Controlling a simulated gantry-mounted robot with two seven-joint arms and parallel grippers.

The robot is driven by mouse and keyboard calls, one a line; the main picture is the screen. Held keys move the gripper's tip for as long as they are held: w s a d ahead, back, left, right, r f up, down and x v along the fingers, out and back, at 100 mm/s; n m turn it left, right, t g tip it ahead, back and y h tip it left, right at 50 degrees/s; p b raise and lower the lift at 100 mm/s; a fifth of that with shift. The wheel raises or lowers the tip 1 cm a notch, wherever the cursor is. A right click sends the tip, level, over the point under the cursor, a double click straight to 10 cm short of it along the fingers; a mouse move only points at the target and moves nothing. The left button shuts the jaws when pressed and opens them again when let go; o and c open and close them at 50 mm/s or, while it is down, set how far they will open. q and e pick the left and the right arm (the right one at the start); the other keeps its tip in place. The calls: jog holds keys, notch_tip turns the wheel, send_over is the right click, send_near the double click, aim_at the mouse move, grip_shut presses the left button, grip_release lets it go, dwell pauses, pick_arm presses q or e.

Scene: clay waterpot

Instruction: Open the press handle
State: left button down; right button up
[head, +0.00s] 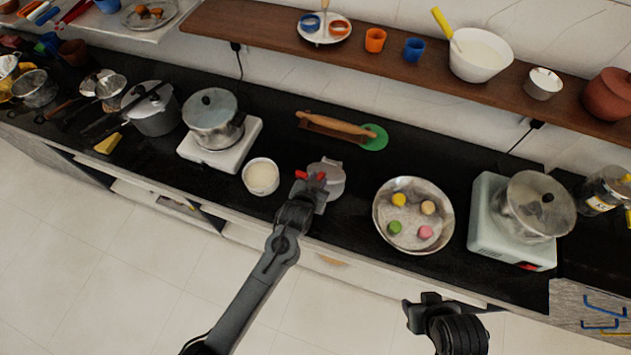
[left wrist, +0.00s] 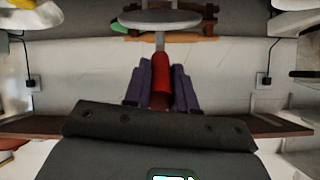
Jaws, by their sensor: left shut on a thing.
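The press (head: 328,180) is a small round metal tool on the dark counter, between a white bowl and a wide pan. Its red handle (left wrist: 160,74) points toward the camera in the left wrist view, below a flat round metal plate (left wrist: 160,19). My left gripper (head: 309,186) is at the press; its dark fingers are closed on both sides of the red handle. How far the press is open is hard to tell. My right gripper (head: 428,302) is empty in front of the counter's edge, away from the press; its jaw opening is unclear.
The white bowl (head: 261,177) stands close left of the press. The pan (head: 387,236) with coloured dough balls is to the right. A rolling pin (head: 337,123) and green disc (head: 375,138) lie behind. Pots on stoves stand on both sides.

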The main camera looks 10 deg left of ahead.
pick_arm(q)
jog(key=shift+w+d+r+g+p, duration=0.1)
jog(key=shift+w+r+g+p, duration=0.25)
jog(key=shift+p, duration=0.15)
jog(key=c, duration=0.9)
grip_release()
jog(key=v, duration=1)
jog(key=shift+s+r, duration=0.2)
jog(key=shift+s, duration=0.15)
